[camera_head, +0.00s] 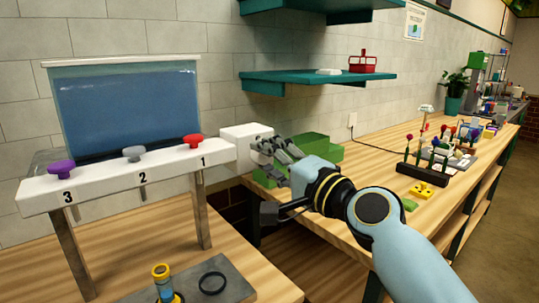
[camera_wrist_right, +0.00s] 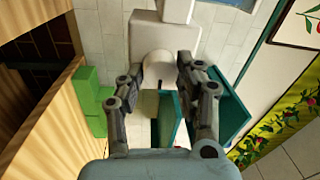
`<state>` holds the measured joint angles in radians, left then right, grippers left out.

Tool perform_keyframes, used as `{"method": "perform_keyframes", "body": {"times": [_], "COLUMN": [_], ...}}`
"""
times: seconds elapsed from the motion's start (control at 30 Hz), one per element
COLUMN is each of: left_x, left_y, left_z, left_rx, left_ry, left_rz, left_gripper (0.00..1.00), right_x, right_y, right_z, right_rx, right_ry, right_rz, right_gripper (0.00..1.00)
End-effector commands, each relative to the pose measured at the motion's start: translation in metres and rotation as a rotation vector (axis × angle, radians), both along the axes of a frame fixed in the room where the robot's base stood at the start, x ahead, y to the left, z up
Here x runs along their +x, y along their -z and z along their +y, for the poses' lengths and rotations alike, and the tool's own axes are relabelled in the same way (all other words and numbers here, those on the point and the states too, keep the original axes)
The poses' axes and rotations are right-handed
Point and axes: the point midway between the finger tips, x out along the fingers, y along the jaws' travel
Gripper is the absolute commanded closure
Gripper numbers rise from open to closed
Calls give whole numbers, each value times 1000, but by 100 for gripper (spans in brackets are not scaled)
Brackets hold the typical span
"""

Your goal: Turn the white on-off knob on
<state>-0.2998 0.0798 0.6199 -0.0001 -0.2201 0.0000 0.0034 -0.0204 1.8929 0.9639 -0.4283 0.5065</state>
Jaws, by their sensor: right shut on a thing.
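The white on-off knob (camera_wrist_right: 158,70) is a pale round piece on the front of a white box (camera_head: 240,136) at the right end of the white dispenser bar (camera_head: 120,177). My right gripper (camera_head: 267,146) reaches the box from the right. In the right wrist view, its two dark fingers (camera_wrist_right: 160,68) are on either side of the knob, shut on it. In the head view the fingers cover most of the knob, so I cannot tell its turned position. My left gripper is not in view.
A water tank (camera_head: 125,108) stands behind the bar, which carries purple (camera_head: 61,167), grey (camera_head: 133,153) and red (camera_head: 194,141) knobs. Green blocks (camera_head: 315,146) sit close behind my right gripper. Teal shelves (camera_head: 300,82) hang above. A flower rack (camera_head: 428,165) stands on the right bench.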

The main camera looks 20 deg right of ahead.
Motion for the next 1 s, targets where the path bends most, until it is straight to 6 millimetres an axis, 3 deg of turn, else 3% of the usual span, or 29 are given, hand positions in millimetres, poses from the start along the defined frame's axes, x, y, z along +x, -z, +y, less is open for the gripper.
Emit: {"method": "perform_keyframes", "body": {"times": [0.43,0.47,0.6,1.0], "left_x": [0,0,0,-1], "left_y": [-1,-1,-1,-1], "left_z": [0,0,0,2], "left_rx": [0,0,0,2], "left_ry": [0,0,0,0], "left_rz": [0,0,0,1], "left_gripper": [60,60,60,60], "right_x": [0,0,0,-9], "right_y": [1,1,1,2], "right_z": [0,0,0,-3], "right_rx": [9,9,8,6], "right_ry": [0,0,0,1], "right_rz": [5,5,4,4], "right_gripper": [97,62,44,42]}}
